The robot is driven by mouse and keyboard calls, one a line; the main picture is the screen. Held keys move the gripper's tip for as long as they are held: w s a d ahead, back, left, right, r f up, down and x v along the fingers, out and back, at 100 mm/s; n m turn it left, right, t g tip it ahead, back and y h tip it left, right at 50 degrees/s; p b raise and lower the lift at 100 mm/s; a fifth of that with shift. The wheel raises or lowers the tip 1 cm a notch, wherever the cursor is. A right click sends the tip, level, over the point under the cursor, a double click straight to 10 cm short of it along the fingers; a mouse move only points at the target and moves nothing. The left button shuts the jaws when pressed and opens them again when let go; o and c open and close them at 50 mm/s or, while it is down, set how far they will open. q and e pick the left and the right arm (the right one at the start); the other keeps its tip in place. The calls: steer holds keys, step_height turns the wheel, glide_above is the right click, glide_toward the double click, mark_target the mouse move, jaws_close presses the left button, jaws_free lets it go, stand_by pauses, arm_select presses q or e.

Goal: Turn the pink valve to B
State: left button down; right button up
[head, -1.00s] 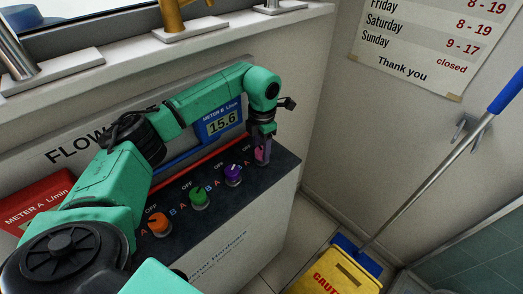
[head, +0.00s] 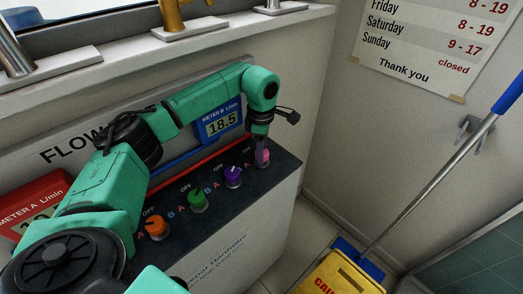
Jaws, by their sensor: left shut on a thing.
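The pink valve (head: 265,155) is the rightmost knob on the dark top of the flow bench. My left gripper (head: 262,150) points down and is shut on it, hiding most of the knob and its pointer. The purple (head: 233,177), green (head: 198,201) and orange (head: 156,227) valves stand in a row to its left, with OFF, A and B marks around them. The blue meter B (head: 221,124) reads 18.5. The red meter A (head: 38,206) is partly hidden by my left arm. My right gripper does not show.
A window ledge (head: 200,41) with taps runs behind the bench. A yellow mop bucket (head: 340,273) stands on the floor at the right, with a blue-handled mop (head: 430,179) leaning there. An opening-hours sign (head: 415,50) hangs on the wall.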

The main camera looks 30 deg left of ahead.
arm_select(q)
steer(key=shift+w+r, duration=0.1)
steer(key=shift+r, duration=0.05)
steer(key=shift+c, duration=1.4)
jaws_free()
steer(key=shift+r, duration=0.3)
step_height(320, 180, up, 14)
steer(key=b, duration=0.1)
steer(key=shift+s, duration=0.25)
steer(key=shift+d+f, duration=0.15)
